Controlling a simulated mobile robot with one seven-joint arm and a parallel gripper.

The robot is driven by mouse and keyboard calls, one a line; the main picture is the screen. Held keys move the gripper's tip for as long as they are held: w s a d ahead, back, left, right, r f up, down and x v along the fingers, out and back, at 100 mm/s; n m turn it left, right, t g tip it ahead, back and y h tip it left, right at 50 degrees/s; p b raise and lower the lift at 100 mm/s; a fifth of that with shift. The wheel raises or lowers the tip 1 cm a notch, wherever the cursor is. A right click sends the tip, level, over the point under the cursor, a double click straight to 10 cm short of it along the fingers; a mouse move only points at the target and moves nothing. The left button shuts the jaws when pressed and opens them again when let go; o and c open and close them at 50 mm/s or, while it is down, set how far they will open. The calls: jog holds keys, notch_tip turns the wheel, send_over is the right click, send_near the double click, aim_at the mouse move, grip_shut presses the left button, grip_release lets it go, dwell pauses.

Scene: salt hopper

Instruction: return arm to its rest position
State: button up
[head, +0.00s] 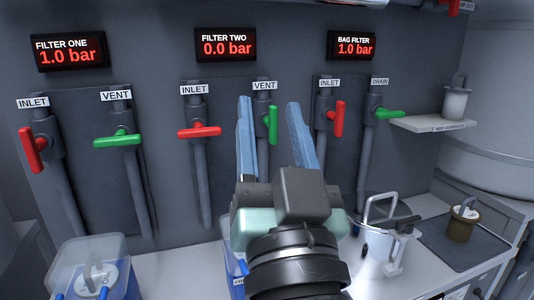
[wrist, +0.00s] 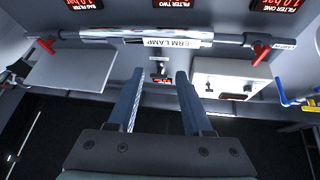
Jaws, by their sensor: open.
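My gripper (head: 270,103) is raised in the middle of the head view, in front of the filter two vent pipe. Its two blue fingers point up, are spread apart and hold nothing. In the wrist view my gripper (wrist: 158,73) shows open and empty, with both fingers pointing towards a lamp bar (wrist: 165,36). The bar's upside-down label reads partly as "ERM LAMP". The filter two vent handle (head: 272,124) is green and upright, close to the right of the left finger in the picture. I cannot tell how far behind the fingers it is.
Other handles include the red filter two inlet (head: 199,131) and red bag filter inlet (head: 338,118). A shelf (head: 434,125) holds a lidded pot. On the counter are a clear-lidded blue container (head: 90,265), a metal pot (head: 376,245) and a brown pot (head: 463,224) on a dark mat.

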jog(key=s+r+n+t+h, duration=0.1)
jog(key=s+r+t+h, duration=0.2)
jog(key=s+r, duration=0.55)
notch_tip(320, 180, up, 28)
jog(key=w+p, duration=0.1)
jog(key=p, duration=2.5)
jog(key=shift+w+a+r+t, duration=0.15)
jog(key=shift+a+t, duration=0.15)
